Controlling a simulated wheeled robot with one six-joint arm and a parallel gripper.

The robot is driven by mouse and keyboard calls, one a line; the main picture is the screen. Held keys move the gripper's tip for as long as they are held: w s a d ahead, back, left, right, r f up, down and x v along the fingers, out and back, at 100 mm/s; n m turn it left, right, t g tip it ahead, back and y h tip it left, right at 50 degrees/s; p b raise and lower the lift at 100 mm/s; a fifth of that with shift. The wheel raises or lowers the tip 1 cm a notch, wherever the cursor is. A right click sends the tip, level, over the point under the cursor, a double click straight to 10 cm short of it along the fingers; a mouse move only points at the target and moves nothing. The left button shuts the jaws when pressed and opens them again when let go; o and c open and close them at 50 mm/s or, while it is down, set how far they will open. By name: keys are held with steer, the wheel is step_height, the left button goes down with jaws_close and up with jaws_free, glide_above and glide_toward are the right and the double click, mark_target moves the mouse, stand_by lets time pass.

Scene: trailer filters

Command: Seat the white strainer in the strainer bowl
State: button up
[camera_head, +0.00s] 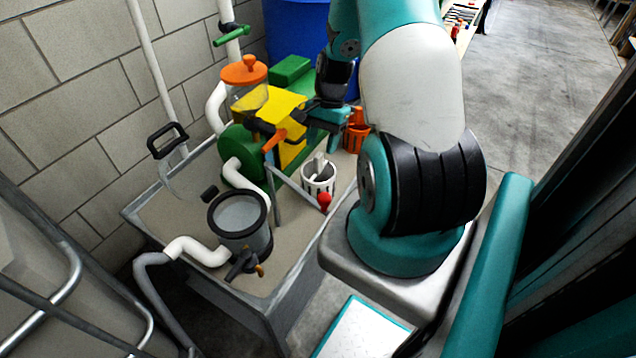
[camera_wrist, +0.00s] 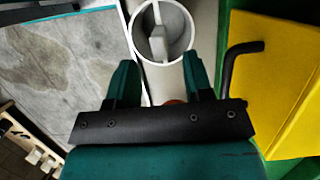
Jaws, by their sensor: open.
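The white strainer (camera_head: 318,188) is a slotted basket standing upright on the grey trailer bed, with a light upright grip inside it. In the wrist view the white strainer (camera_wrist: 139,32) lies just beyond my fingertips, roughly centred between them. My gripper (camera_wrist: 160,70) is open and empty, its teal fingers apart. In the head view my gripper is partly hidden by my arm, above and behind the strainer near the yellow block. The open grey bowl with a black rim (camera_head: 239,236), apparently the strainer bowl, stands left of and nearer than the strainer; no basket shows in it.
A yellow and green pump (camera_head: 285,108) with an orange-capped clear pot stands behind. An orange basket (camera_head: 356,134) is to the right. A red-knobbed lever (camera_head: 324,199) rises beside the white strainer. White pipes (camera_head: 198,250) join the bowl. A black-handled clear lid (camera_head: 167,140) is at left.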

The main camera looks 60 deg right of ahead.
mark_target(319, 154)
steer(key=shift+a+x, duration=0.15)
steer(key=shift+x, duration=1.4)
steer(key=shift+a+x, duration=0.1)
steer(key=shift+x, duration=1.4)
steer(key=shift+r, duration=0.1)
jaws_close()
